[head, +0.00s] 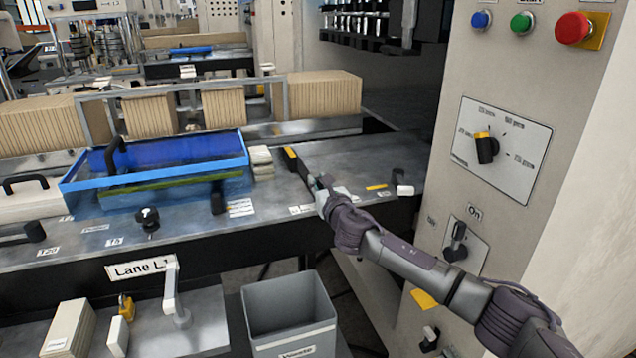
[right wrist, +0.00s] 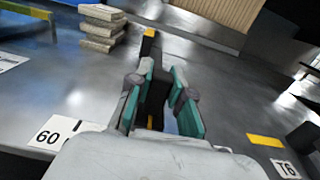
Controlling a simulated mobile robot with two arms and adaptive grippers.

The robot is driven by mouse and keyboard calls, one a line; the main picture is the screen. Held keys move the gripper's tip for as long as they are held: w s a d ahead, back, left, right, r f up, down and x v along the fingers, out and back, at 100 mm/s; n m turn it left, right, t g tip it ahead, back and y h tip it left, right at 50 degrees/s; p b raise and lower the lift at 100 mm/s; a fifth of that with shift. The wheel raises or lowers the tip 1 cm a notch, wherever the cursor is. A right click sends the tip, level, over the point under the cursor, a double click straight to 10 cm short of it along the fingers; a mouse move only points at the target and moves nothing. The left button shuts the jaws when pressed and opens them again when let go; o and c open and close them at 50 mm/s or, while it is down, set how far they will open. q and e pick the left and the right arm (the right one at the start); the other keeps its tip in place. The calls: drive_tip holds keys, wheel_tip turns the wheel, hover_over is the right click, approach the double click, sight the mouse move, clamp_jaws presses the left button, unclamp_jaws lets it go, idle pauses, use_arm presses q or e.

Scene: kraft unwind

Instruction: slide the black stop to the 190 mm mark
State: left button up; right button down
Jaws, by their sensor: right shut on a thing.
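The black stop (head: 293,162) is a dark bar with a yellow end, lying on the grey metal table right of the blue tray. In the right wrist view the stop (right wrist: 154,75) runs away from me between the teal finger pads. My right gripper (head: 316,186) is shut on its near part; the right wrist view shows the gripper (right wrist: 160,95) too. A label reading 60 (right wrist: 47,136) lies left of the gripper. I cannot read a 190 mark in either view. My left gripper is not in view.
The blue tray (head: 75,186) stands left of the stop, with pale stacked blocks (head: 261,160) between them. A yellow strip (head: 376,187) and a small dark fitting (head: 400,180) lie to the right. The control panel (head: 505,150) bounds the right side. A grey bin (head: 290,317) stands below.

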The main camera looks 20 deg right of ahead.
drive_tip(key=d+p, duration=0.1)
drive_tip(key=d, duration=0.6)
drive_tip(key=shift+w+d+f, duration=0.1)
drive_tip(key=shift+w+d, duration=0.05)
drive_tip(key=shift+d, duration=0.1)
drive_tip(key=shift+a, duration=0.3)
drive_tip(key=c, duration=1)
unclamp_jaws()
drive_tip(key=shift+c, duration=0.2)
drive_tip(key=s, duration=1.2)
drive_tip(key=shift+d, duration=0.25)
